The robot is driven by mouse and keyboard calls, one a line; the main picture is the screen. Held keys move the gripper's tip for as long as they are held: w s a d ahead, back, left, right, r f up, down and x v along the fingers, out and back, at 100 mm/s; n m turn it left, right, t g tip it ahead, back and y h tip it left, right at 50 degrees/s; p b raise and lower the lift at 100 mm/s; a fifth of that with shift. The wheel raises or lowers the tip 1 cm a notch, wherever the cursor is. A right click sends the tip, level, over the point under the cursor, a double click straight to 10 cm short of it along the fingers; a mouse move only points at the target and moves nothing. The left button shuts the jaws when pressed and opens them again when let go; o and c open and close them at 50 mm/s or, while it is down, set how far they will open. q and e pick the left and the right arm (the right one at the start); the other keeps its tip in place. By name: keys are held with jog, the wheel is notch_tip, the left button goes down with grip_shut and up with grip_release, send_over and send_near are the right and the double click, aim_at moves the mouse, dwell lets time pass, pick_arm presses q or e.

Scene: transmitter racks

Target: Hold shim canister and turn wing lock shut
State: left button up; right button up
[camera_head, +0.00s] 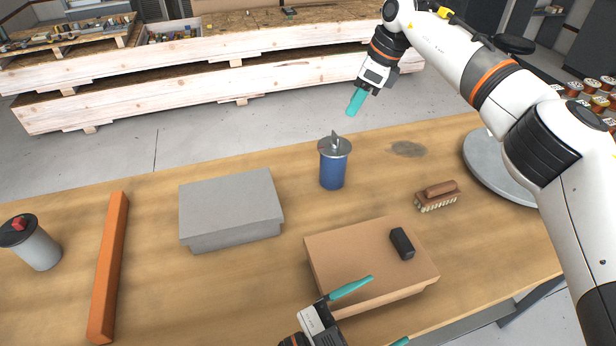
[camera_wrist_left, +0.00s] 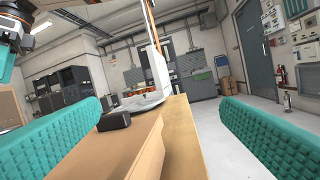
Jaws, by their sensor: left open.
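The blue canister (camera_head: 332,171) stands upright on the wooden table, behind the cardboard box, with a grey metal lid. A grey wing lock (camera_head: 335,138) stands up from that lid. My right gripper (camera_head: 356,103) hangs above and beyond the canister, apart from it; its teal fingers overlap in this view, so its opening is unclear. My left gripper (camera_head: 388,309) is open and empty at the table's front, by the cardboard box. The canister is not visible there.
A cardboard box (camera_head: 340,250) bears a black block (camera_head: 402,243). Around it are a grey box (camera_head: 230,205), an orange bar (camera_head: 110,265), a white canister with a red knob (camera_head: 38,248), a brush (camera_head: 437,196) and a round grey plate (camera_head: 490,165). Table around the blue canister is clear.

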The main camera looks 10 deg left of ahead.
pick_arm(q)
jog(key=w+a+r+n+t+y, duration=0.1)
jog(key=w+n+t+y, duration=0.1)
jog(key=w, duration=0.3)
jog(key=w+a+r+n+t+y, duration=0.1)
jog(key=w+a+n+t+y, duration=0.1)
jog(key=w, duration=0.4)
jog(key=w+a+r+n+t+y, duration=0.1)
jog(key=w+a+n+t+y, duration=0.1)
jog(key=w, duration=0.3)
jog(key=shift+w+a+y, duration=0.25)
jog(key=shift+w+y, duration=0.05)
jog(key=shift+y, duration=0.2)
jog(key=w+a+n+y, duration=0.2)
jog(key=w+a+y, duration=0.1)
jog(key=w, duration=0.3)
jog(key=n+g+y, duration=0.1)
jog(key=n+g, duration=0.1)
jog(key=g, duration=0.2)
send_near(327, 166)
jog(key=x, duration=1.2)
jog(key=c, duration=1.3)
jog(key=shift+c, duration=0.2)
